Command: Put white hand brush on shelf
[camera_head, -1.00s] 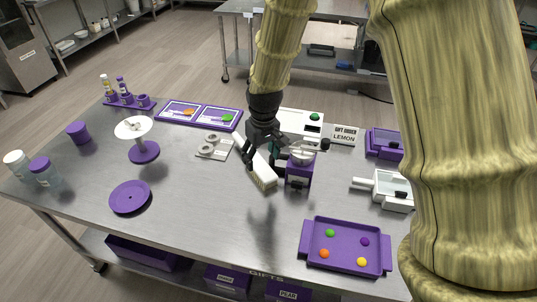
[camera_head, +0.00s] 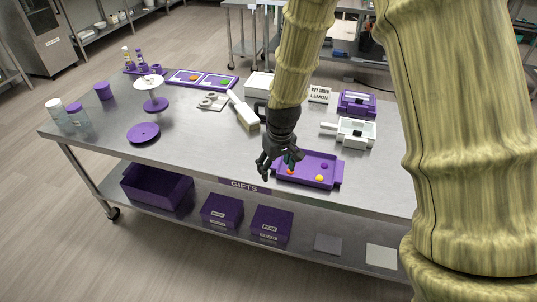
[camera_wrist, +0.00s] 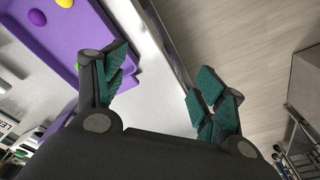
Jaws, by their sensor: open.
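The white hand brush (camera_head: 240,106) lies on the steel table, its handle toward the back and its wider head toward the front. My gripper (camera_head: 277,163) is open and empty, at the table's front edge by the left side of the purple tray (camera_head: 310,183). It is in front of and to the right of the brush, clear of it. In the wrist view my spread gripper fingers (camera_wrist: 160,88) have teal pads, with the table edge and floor between and beyond them. The brush is out of that view. Under the table is a lower shelf (camera_head: 190,222).
The lower shelf bears an open purple bin (camera_head: 155,190), two purple boxes (camera_head: 222,211) (camera_head: 271,225) and two flat squares, with bare metal between them. A purple disc (camera_head: 143,133) and a cake stand (camera_head: 154,104) are left on the table. A white-and-clear machine (camera_head: 354,133) stands right.

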